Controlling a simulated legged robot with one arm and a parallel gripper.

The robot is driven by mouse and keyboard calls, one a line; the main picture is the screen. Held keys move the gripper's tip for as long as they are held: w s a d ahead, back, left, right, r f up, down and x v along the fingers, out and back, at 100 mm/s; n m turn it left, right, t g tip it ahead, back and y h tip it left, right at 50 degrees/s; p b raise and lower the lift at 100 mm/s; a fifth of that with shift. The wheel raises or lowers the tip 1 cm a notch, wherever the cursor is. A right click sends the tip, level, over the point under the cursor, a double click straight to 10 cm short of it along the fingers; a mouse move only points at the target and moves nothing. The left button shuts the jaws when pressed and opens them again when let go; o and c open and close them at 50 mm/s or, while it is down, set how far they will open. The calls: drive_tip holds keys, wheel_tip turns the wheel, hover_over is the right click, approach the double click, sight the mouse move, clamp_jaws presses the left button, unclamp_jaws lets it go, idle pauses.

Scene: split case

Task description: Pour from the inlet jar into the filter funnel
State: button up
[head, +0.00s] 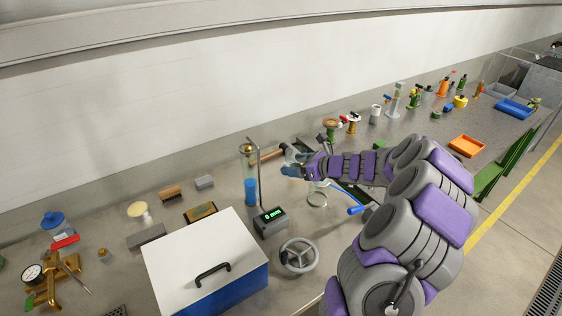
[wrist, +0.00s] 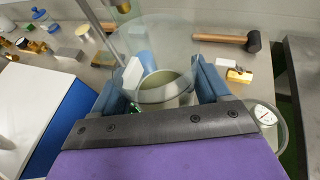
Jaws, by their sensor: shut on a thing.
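My gripper (head: 293,166) is shut on a clear jar (head: 297,156), to the right of a tall clear column. In the wrist view, its blue fingers (wrist: 160,90) stand on either side of the clear jar (wrist: 155,38), whose wide round rim faces up the picture. I cannot tell how much is in the jar. The column (head: 250,168) stands upright with blue liquid low in it and a brownish part near its top, which may be the filter funnel.
A metal rod (head: 260,172) stands by the column, with a green-lit display box (head: 270,220) at its foot. A mallet (wrist: 225,39) lies behind the jar. A white-lidded blue case (head: 205,260) and a handwheel (head: 299,256) occupy the front. Several fittings stand farther right.

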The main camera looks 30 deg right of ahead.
drive_tip(key=shift+d+r, duration=0.2)
drive_tip(key=shift+d, duration=0.5)
drive_tip(key=w+d+f+m+h, duration=0.1)
drive_tip(key=w+d+m+h, duration=0.35)
drive_tip(key=d, duration=0.75)
drive_tip(key=w+d+f+m+h, duration=0.1)
drive_tip(key=w+d+m+h, duration=0.3)
drive_tip(key=d, duration=0.9)
drive_tip(key=w+d+r+m+g+h, duration=0.2)
drive_tip(key=d+r+m+g+h, duration=0.3)
drive_tip(key=d+r+m+h, duration=0.25)
drive_tip(key=a+r+m+g+h, duration=0.3)
drive_tip(key=a+r+m+g, duration=0.15)
drive_tip(key=a, duration=0.35)
drive_tip(key=s+a+f+m+g, duration=0.1)
drive_tip(key=a+f+m+g, duration=0.2)
drive_tip(key=a, duration=0.7)
drive_tip(key=s+a+f+m+g+y, duration=0.1)
drive_tip(key=a+f+m+g, duration=0.3)
drive_tip(key=a, duration=0.6)
drive_tip(key=shift+s+f+g, duration=0.25)
drive_tip(key=shift+s+g, duration=0.1)
drive_tip(key=shift+s, duration=0.15)
